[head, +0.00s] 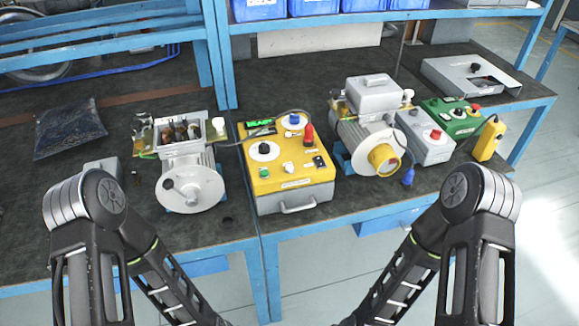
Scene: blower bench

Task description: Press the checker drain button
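A yellow-topped control box (300,178), likely the checker, stands at the front middle of the bench. Its panel carries a green button (263,171), a pale button (288,167), a black switch (319,162), a red knob or plug (308,134), a blue part (294,119) and black dials on white discs. The labels are too small to read, so I cannot tell which one is the drain button. Both my arms show at the lower left and lower right, apart from the box. Neither gripper is in view.
A blower with an open terminal box (190,187) stands left of the yellow box. Another blower (371,145) stands right of it, beside a grey box (425,137), a green box (458,120) and a yellow handheld unit (487,139). A dark bag (69,128) lies far left.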

